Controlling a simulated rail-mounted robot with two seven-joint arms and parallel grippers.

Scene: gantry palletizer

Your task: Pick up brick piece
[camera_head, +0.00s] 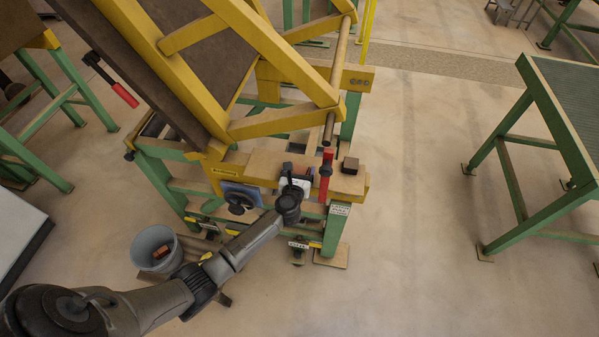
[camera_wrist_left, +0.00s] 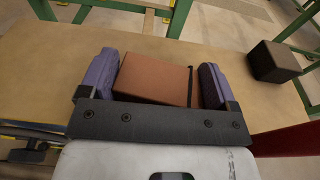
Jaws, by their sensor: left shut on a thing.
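A reddish-brown brick piece (camera_wrist_left: 152,80) shows in the left wrist view, between the two purple finger pads of my left gripper (camera_wrist_left: 158,84). The gripper is shut on it, over the tan wooden surface. Whether the brick still touches that surface I cannot tell. In the head view my left gripper (camera_head: 298,170) is over the tan beam (camera_head: 262,163) at the front of the yellow and green machine; the brick is mostly hidden there. My right gripper is in neither view.
A dark brown block (camera_head: 349,165) sits on the beam to the right, also in the wrist view (camera_wrist_left: 272,61). A red upright handle (camera_head: 325,172) stands between it and my gripper. A grey bucket (camera_head: 140,240) with a reddish piece inside stands lower left. Open floor lies right.

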